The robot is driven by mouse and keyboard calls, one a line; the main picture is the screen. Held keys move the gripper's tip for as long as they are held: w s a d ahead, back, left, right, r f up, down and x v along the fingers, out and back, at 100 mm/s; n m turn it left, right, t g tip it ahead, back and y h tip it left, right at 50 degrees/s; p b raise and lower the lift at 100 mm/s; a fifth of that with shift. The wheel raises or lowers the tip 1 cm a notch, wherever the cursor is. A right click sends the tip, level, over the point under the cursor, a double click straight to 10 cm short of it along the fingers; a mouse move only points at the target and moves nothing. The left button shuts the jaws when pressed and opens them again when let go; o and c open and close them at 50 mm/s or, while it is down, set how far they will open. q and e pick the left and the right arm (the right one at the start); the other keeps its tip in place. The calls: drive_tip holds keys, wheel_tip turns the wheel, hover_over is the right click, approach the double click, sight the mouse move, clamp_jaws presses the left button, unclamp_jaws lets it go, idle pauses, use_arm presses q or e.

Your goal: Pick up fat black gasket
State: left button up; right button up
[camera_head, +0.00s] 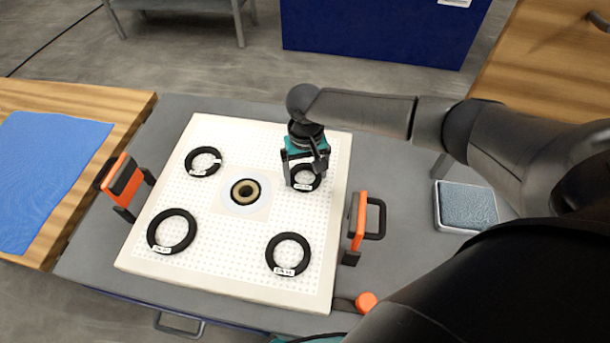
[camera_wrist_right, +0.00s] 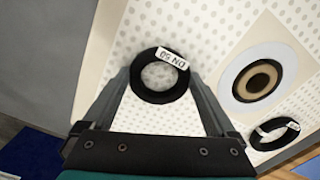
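Several black ring gaskets lie on the white perforated plate (camera_head: 240,275). One, labelled DN 50 in the right wrist view (camera_wrist_right: 160,97), lies at the plate's upper right (camera_head: 317,184). My right gripper (camera_head: 305,173) is over this ring, fingers pointing down. In the right wrist view its open fingers (camera_wrist_right: 160,82) lie on either side of the ring, with nothing clamped. Other rings lie at upper left (camera_head: 190,161), lower left (camera_head: 154,231) and lower right (camera_head: 272,257); the lower left one looks largest. I cannot tell which is fattest. My left gripper is not in view.
A tan and black ring port (camera_head: 236,191) sits in the plate's middle. Orange-and-black handled clamps flank the plate at left (camera_head: 122,180) and right (camera_head: 359,222). A grey-blue pad in a tray (camera_head: 465,206) lies right.

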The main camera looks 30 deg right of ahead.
drive_tip(key=c, duration=0.7)
drive_tip(key=shift+o, duration=0.2)
drive_tip(key=shift+r, duration=0.1)
